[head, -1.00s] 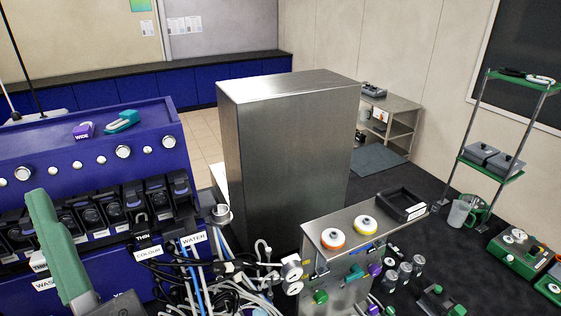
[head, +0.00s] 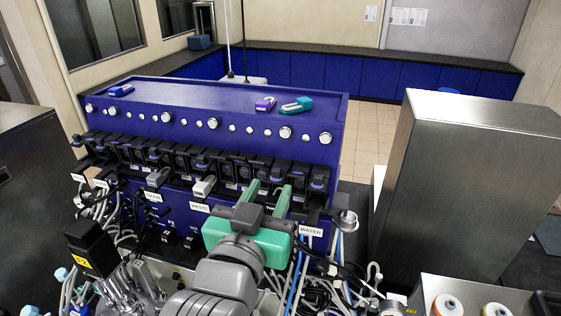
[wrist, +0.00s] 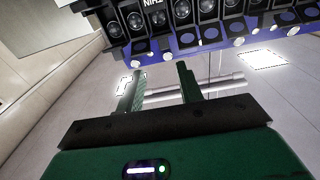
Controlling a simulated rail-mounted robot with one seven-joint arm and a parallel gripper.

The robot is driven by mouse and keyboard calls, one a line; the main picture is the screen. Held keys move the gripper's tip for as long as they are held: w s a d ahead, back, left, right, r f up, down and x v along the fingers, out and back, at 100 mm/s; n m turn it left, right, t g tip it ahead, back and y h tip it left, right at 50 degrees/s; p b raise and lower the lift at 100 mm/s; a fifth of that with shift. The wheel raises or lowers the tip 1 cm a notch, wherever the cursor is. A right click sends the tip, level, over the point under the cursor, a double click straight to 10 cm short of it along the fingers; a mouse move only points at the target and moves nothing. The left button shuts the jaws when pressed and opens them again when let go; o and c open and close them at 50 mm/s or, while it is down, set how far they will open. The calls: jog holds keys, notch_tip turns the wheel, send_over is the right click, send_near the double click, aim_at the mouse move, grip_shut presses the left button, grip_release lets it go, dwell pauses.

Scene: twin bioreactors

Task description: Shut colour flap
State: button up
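The blue bioreactor housing (head: 215,103) carries a row of black pump heads with flaps (head: 180,158). The WASTE label (head: 200,208) and WATER label (head: 311,231) are readable; no COLOUR label is readable now. The area between them is partly hidden by my gripper, so I cannot tell which flap is colour or how it stands. My gripper (head: 267,194), green, is in front of the row's right part, fingers apart and empty. Contact is unclear.
Two grey blocks (head: 158,178) (head: 204,187) jut from the row left of my gripper. Tubes and cables (head: 345,275) crowd the front. A steel cabinet (head: 465,185) stands right. A purple item (head: 265,103) and teal item (head: 297,105) lie on the housing top.

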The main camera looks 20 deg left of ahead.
aim_at(275, 173)
jog(key=w, duration=0.2)
jog(key=w+a, duration=0.1)
jog(key=w, duration=0.2)
jog(key=w+f, duration=0.1)
jog(key=w, duration=0.2)
jog(key=shift+a, duration=0.4)
